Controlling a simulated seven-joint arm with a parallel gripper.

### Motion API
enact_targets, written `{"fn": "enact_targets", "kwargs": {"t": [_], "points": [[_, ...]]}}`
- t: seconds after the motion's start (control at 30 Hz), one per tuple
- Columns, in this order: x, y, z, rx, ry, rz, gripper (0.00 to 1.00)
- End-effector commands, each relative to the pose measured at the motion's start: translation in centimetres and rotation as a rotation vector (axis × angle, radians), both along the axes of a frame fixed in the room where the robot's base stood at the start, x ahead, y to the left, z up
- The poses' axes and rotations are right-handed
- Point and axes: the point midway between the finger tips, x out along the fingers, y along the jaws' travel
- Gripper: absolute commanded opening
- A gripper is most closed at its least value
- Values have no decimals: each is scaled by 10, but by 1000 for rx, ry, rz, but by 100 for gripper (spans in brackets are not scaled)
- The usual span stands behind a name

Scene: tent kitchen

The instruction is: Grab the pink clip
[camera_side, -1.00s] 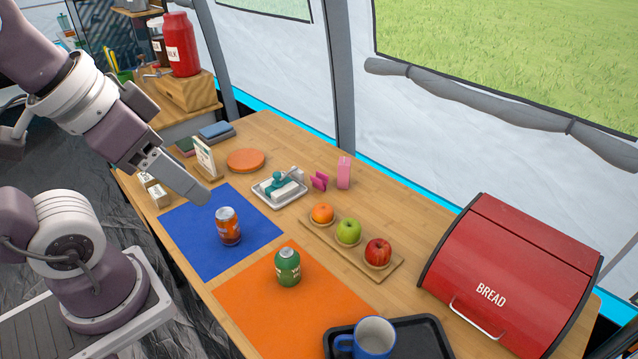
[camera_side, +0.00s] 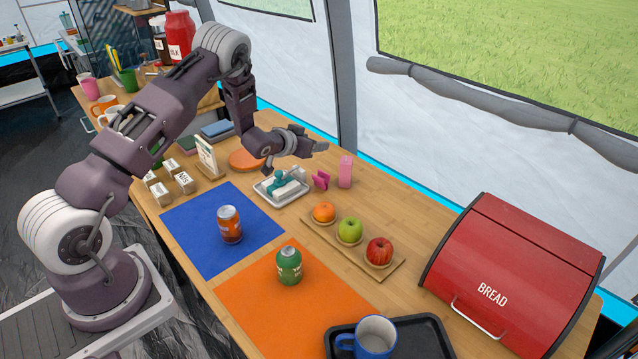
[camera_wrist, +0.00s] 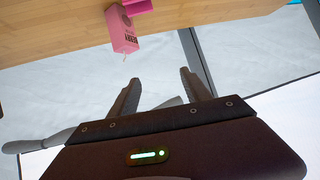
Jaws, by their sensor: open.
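The pink clip (camera_side: 321,180) stands on the wooden table, between the white dish and a pink carton. In the wrist view, part of the pink clip (camera_wrist: 138,6) shows at the top edge, cut off by the frame, beside the carton. My gripper (camera_side: 322,147) is above the back of the table, over and slightly behind the dish, higher than the clip and apart from it. In the wrist view my gripper (camera_wrist: 160,78) has its two fingers spread with nothing between them.
The pink carton (camera_side: 345,171) stands close to the clip on its right; it also shows in the wrist view (camera_wrist: 122,30). A dish (camera_side: 268,196) with a teal-handled item is on the left. A fruit board (camera_side: 336,243) lies in front. The tent wall (camera_side: 290,60) rises behind.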

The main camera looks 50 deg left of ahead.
Motion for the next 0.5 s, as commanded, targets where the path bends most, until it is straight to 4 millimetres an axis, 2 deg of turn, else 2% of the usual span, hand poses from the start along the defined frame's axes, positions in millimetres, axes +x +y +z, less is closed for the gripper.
{"fn": "enact_targets", "kwargs": {"t": [0.03, 0.1, 0.2, 0.3, 0.5], "points": [[-6, 3, -39, -4, -10, -28, 56], [-13, 2, -74, -16, -40, -70, 56], [-23, -2, -104, -32, -67, -109, 56], [-23, -5, -115, -39, -81, -127, 56], [1, -1, -128, -38, -83, -129, 56]]}}
